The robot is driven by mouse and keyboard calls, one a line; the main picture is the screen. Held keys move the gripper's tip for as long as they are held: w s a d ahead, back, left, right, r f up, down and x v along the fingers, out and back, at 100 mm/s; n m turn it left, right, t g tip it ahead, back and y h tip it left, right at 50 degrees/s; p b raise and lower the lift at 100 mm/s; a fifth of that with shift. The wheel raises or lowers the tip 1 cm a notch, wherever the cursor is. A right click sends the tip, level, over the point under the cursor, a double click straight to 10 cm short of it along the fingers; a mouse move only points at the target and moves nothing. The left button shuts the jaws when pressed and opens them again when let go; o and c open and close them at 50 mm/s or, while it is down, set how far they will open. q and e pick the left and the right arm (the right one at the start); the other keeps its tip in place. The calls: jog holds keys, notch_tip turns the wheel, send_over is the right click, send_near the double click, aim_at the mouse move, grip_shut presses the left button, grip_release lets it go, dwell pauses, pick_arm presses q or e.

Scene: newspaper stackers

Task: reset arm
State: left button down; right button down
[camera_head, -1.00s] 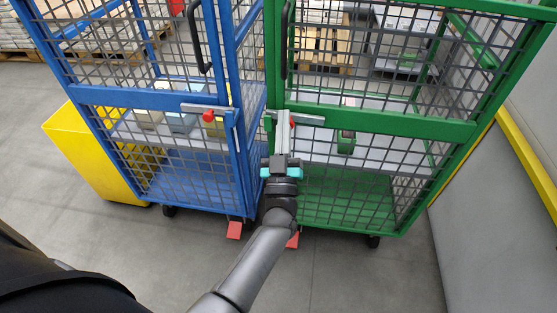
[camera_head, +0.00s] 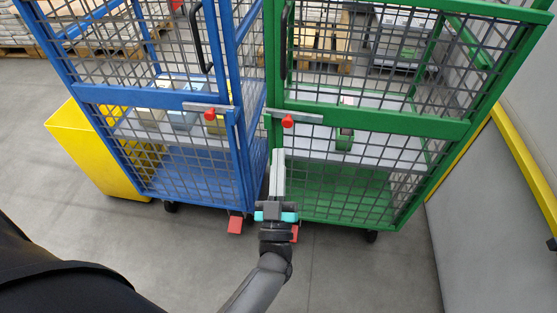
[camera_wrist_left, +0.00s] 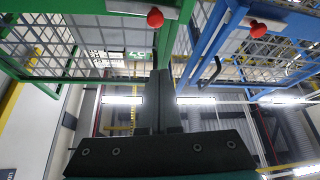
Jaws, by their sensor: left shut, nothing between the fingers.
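My left gripper (camera_head: 278,160) is shut and empty. It points up and away from me, in front of the gap between the blue cage trolley (camera_head: 175,97) and the green cage trolley (camera_head: 385,120). It appears below the latches with red knobs. In the left wrist view its closed fingers (camera_wrist_left: 157,75) stand upright in the middle, apart from both trolleys. The green trolley (camera_wrist_left: 95,8) is at the left there and the blue trolley (camera_wrist_left: 206,45) at the right. My right gripper is in neither view.
Red knobs sit on the blue latch (camera_head: 210,114) and the green latch (camera_head: 288,121). A green-and-white item (camera_head: 344,140) stands inside the green trolley. A yellow box (camera_head: 85,150) stands at the left. A grey wall (camera_head: 490,220) closes the right. The front floor (camera_head: 365,280) is clear.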

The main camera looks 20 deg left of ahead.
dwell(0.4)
